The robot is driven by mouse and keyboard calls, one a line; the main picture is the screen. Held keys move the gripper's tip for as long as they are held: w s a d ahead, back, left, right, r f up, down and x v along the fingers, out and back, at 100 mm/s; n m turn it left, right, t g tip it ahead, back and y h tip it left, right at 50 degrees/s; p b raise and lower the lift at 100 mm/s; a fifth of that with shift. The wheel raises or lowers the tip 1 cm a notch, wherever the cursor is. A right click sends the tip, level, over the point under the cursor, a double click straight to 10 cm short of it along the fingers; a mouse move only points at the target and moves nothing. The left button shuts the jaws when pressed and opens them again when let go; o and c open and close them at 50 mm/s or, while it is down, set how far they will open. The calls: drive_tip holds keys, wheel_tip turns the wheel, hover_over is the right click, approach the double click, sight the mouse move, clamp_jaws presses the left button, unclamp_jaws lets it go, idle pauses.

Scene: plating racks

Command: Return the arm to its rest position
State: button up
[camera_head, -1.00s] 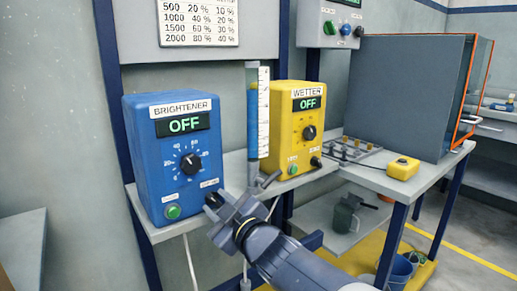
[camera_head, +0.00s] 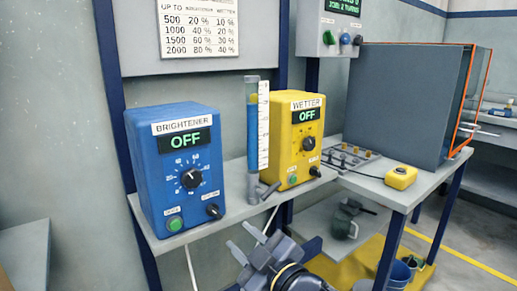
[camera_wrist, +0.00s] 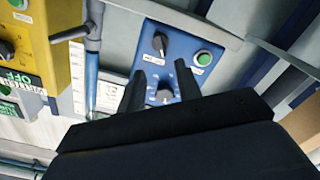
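My gripper (camera_head: 237,234) is low in the head view, in front of the shelf and below the blue brightener unit (camera_head: 165,150). Its two fingers are apart, with nothing held between them. In the wrist view the fingers (camera_wrist: 160,82) also stand apart, with the blue unit's front and knobs beyond them. The brightener display reads OFF, and its lower black knob (camera_head: 213,211) is clear of the fingers. The yellow wetter unit (camera_head: 290,150) also reads OFF.
A blue-filled measuring tube (camera_head: 253,130) stands between the units, with a small valve (camera_head: 266,190) beneath it. To the right are a grey tank (camera_head: 405,100), a yellow box (camera_head: 400,177) and a lower shelf with a green jug (camera_head: 344,222). A post stands behind the units.

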sight(217, 215)
drive_tip(key=b+x, duration=0.3)
drive_tip(key=x, duration=0.7)
drive_tip(key=shift+b, duration=0.3)
drive_tip(key=m+p, duration=0.2)
drive_tip(key=shift+s+r+m, duration=0.15)
drive_tip(key=shift+r+m, duration=0.1)
drive_tip(key=shift+m, duration=0.05)
drive_tip(key=m+p, duration=0.3)
drive_tip(key=m, duration=0.1)
drive_tip(key=shift+d, duration=0.1)
drive_tip(key=m+p, duration=0.5)
drive_tip(key=m, duration=0.2)
drive_tip(key=shift+p, duration=0.3)
drive_tip(key=shift+s+d+f+m, duration=0.15)
drive_tip(key=shift+s+d+m, duration=0.1)
drive_tip(key=shift+m, duration=0.15)
drive_tip(key=v, duration=0.7)
drive_tip(key=shift+p, duration=0.4)
drive_tip(key=shift+f, duration=0.1)
